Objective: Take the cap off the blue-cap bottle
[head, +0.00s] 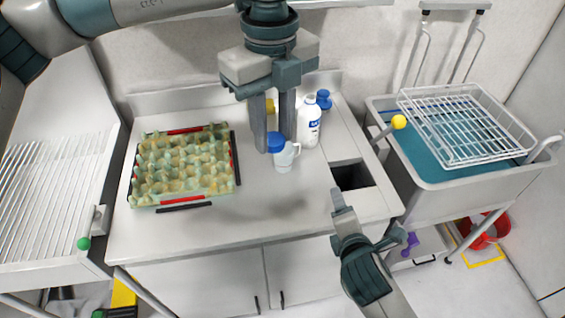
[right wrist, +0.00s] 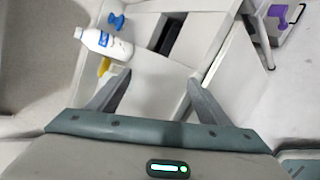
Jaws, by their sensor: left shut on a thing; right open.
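The blue-cap bottle (head: 286,160) is a small pale, translucent vessel on the worktop, right of the egg tray. Its blue cap (head: 276,142) sits at its upper left, between the fingertips of my left gripper (head: 274,146). The left gripper points down from above and is shut on the cap. I cannot tell whether the cap is lifted off the neck. My right gripper (head: 340,200) is open and empty over the front right of the worktop. Its two spread fingers (right wrist: 157,92) show in the right wrist view, with nothing between them.
A white bottle with a blue label (head: 309,126) stands behind the blue-cap bottle, with a blue object (head: 323,100) beyond it. A green egg tray (head: 160,188) is at left. The worktop (head: 245,222) has a dark opening (head: 352,176) at right. A sink with a wire rack (head: 465,125) stands further right.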

